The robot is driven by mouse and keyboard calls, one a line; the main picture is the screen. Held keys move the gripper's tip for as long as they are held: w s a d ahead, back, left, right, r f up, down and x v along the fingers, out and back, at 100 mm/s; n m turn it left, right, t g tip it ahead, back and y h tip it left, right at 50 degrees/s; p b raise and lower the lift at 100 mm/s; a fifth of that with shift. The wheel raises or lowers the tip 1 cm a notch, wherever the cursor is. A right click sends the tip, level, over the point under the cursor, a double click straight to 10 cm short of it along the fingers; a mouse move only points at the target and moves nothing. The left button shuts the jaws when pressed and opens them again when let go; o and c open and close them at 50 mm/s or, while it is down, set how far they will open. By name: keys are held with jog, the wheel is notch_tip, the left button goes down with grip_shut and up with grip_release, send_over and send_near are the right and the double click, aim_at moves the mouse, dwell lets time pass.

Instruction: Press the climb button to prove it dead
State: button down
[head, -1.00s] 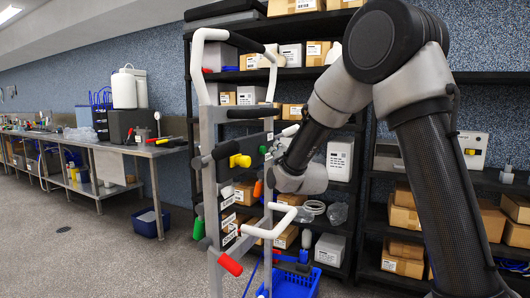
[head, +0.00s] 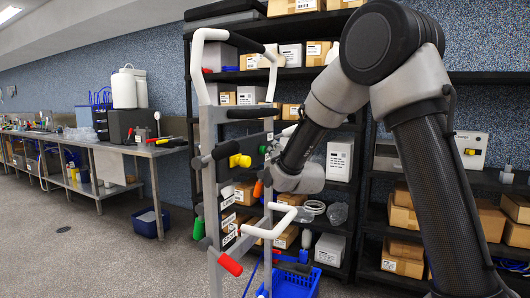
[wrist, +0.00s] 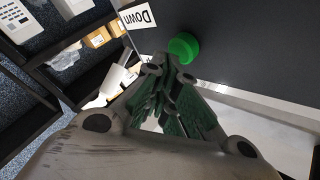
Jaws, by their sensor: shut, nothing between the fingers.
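A round green button (wrist: 184,47) stands out from a dark panel in the wrist view, with a white label reading "Down" (wrist: 138,17) up and left of it. In the head view the green button (head: 263,149) shows small on the dark panel of a grey upright frame (head: 209,160), beside a yellow knob (head: 240,160). I read no label that says climb. My gripper (wrist: 172,68) is shut and empty, its fingertips just below the green button in the wrist picture. I cannot tell whether they touch it. In the head view my fingers are mostly hidden by the wrist.
The frame has a white bent handle (head: 268,225), a red grip (head: 230,263) and a green grip (head: 198,228). A blue crate (head: 291,284) stands below. Shelves with boxes (head: 403,258) stand close behind my arm. Open floor lies to the left.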

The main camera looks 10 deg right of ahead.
jog(key=shift+w+a, duration=0.3)
jog(key=shift+a, duration=0.1)
dwell(0.6)
jog(key=shift+s+d, duration=0.6)
jog(key=shift+d, duration=0.15)
jog(key=s+d, duration=0.1)
jog(key=d, duration=0.1)
jog(key=s+d, duration=0.2)
dwell(0.6)
jog(key=shift+f, duration=0.1)
dwell(0.4)
